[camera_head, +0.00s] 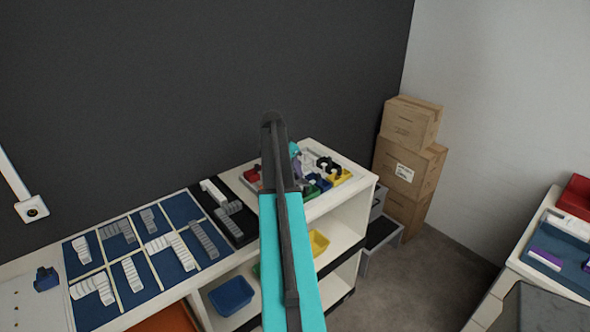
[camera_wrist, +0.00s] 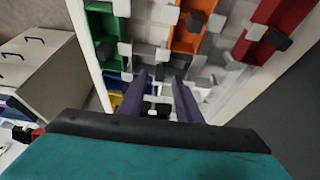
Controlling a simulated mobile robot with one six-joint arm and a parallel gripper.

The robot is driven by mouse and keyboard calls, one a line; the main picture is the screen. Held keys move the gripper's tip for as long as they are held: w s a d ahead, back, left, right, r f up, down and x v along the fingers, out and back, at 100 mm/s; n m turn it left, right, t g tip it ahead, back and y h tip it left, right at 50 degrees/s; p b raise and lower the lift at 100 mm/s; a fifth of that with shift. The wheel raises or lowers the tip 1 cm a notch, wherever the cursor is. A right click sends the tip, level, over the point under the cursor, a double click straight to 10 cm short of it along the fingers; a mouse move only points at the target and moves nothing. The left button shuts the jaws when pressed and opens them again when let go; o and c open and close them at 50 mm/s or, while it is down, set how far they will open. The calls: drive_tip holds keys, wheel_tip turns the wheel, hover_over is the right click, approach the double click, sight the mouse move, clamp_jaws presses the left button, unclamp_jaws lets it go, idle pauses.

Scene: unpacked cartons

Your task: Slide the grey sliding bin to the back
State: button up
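In the wrist view, a rack of coloured bins with dark and pale block-shaped handles fills the upper middle. A pale grey-white bin (camera_wrist: 150,35) lies between a green bin and an orange bin. I cannot tell for sure that it is the grey sliding bin, and I cannot make it out in the head view. My gripper (camera_wrist: 161,77) points toward the rack's lower part, its two dark purple fingers apart with no object visibly held between them. In the head view my arm hides most of the gripper; only a purple part shows beside it.
The wrist view also shows a green bin (camera_wrist: 103,30), an orange bin (camera_wrist: 190,28) and a red bin (camera_wrist: 280,28). In the head view, a white shelf (camera_head: 345,215) holds a blue bin (camera_head: 231,296) and a yellow bin (camera_head: 319,242).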

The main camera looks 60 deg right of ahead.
drive_tip(key=shift+d+f, duration=0.25)
drive_tip(key=shift+f, duration=0.3)
clamp_jaws()
